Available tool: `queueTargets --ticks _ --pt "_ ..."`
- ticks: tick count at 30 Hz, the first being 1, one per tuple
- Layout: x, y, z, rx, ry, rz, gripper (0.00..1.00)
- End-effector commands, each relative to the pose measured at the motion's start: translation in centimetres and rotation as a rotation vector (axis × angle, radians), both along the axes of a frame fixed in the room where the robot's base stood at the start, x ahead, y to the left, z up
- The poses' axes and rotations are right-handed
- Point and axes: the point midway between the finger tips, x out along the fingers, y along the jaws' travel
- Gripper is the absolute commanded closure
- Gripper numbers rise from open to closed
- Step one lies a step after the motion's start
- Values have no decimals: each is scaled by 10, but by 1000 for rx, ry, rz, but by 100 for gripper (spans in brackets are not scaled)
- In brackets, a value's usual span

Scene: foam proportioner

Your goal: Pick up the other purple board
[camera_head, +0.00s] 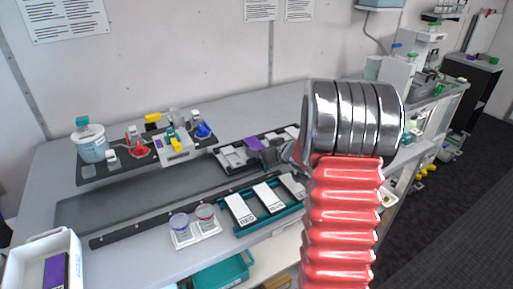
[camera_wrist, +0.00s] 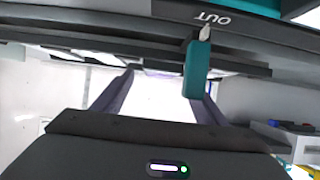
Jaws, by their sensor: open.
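One purple board (camera_head: 255,143) lies at the dark rack in the middle of the bench, in the head view. Another purple board (camera_head: 55,271) lies in the white bin at the lower left. My gripper (camera_head: 270,156) is beside the rack, close to the first board, partly hidden behind my arm. In the wrist view its two fingers (camera_wrist: 158,88) stand apart with a bright gap between them. A teal piece (camera_wrist: 194,70) shows near the right finger; I cannot tell whether they touch. I cannot make out a purple board in the wrist view.
The white bin (camera_head: 22,255) stands at the bench's left front. A teal tray (camera_head: 284,217) with white labelled boards and two small cups (camera_head: 192,224) stand in front. A device with coloured valves (camera_head: 175,145) stands behind. A dark edge marked OUT (camera_wrist: 212,18) crosses the wrist view.

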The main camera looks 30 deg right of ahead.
Motion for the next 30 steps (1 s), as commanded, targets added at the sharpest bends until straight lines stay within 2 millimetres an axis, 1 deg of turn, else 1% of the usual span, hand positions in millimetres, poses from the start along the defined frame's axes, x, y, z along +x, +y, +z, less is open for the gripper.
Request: queueTargets --ticks 1,3,9,25,26,30 --pt "7 0 -3 1 0 2 34" --pt "15 0 -7 1 0 2 34" --pt "28 -1 -12 0 -1 1 34" --pt "28 -1 -13 0 -1 1 34" --pt "28 -1 -13 0 -1 1 35" --pt "28 -1 -13 0 0 1 45"
